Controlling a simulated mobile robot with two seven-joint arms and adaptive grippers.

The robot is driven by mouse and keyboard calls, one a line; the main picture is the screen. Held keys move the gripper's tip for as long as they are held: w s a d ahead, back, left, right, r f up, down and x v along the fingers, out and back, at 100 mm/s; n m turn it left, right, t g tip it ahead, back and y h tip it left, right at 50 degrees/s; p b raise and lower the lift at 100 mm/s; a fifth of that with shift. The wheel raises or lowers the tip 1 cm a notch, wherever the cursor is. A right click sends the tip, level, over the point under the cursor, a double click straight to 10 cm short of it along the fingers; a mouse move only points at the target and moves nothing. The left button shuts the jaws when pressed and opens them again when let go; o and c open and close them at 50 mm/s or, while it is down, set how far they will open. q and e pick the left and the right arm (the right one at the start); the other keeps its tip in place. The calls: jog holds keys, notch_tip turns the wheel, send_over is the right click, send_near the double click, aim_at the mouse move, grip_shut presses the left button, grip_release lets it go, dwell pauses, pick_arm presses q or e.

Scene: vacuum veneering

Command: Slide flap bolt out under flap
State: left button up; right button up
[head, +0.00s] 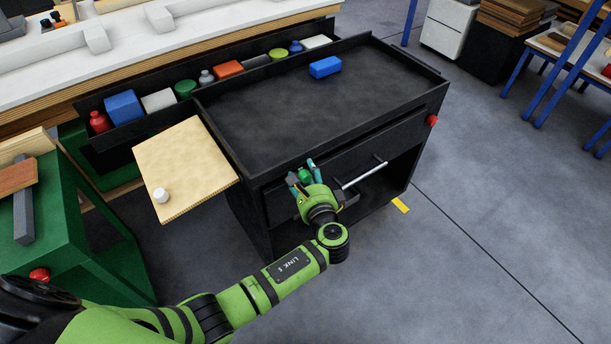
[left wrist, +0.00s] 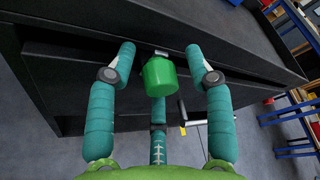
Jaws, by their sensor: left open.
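The wooden flap (head: 185,165) stands out level from the left side of the black cart (head: 262,215), with a small white cylinder (head: 161,195) on it. A green knob (left wrist: 158,76) on the cart's front, just under the top edge, appears to be the flap bolt's handle; its bolt is not visible. My left gripper (head: 302,173) is at the cart's front left corner. In the left wrist view its teal fingers are spread open on both sides of the knob, with a gap on each side. A third finger shows below it. My right gripper is not in view.
The cart top holds a blue block (head: 325,67); a rail behind it carries several bottles and blocks. A drawer with a silver bar handle (head: 364,171) is right of my left gripper. A green bench (head: 85,225) stands at the left.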

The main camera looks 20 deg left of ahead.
pick_arm(q)
grip_shut()
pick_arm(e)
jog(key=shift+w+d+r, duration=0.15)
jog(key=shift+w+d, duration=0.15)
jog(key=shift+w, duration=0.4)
